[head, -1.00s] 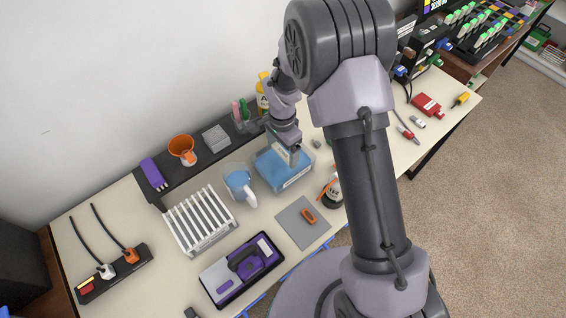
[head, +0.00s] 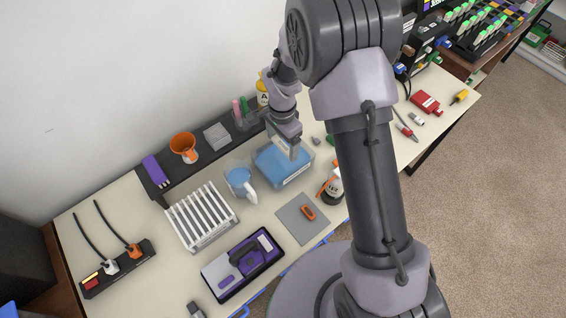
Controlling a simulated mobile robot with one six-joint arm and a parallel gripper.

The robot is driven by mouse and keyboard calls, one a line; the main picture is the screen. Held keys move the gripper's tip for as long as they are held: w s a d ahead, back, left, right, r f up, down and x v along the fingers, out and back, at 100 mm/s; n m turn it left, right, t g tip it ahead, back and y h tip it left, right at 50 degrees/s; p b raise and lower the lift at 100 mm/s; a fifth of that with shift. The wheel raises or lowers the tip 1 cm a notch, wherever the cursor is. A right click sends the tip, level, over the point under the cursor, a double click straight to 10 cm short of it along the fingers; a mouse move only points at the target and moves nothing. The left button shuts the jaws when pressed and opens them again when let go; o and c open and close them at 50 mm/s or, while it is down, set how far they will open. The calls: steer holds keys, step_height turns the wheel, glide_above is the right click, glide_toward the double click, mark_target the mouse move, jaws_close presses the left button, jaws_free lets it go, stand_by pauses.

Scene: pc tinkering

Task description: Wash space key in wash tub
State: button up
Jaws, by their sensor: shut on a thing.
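The wash tub (head: 291,180) is a clear box of blue liquid in the middle of the table. My gripper (head: 294,156) points down over the tub, with its fingertips at or just above the liquid; I cannot tell how deep they reach. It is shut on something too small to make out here. I cannot pick out the space key; the fingers and the tub hide what is held.
A jug (head: 240,181) of blue liquid stands just left of the tub. A white drying rack (head: 203,217) is further left. A grey mat (head: 292,226) with an orange tool, and a dark bottle (head: 332,189), are in front.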

stand_by(0.5)
step_height(320, 180, up, 4)
steer(key=shift+r+p, duration=0.15)
steer(key=shift+p, duration=1.1)
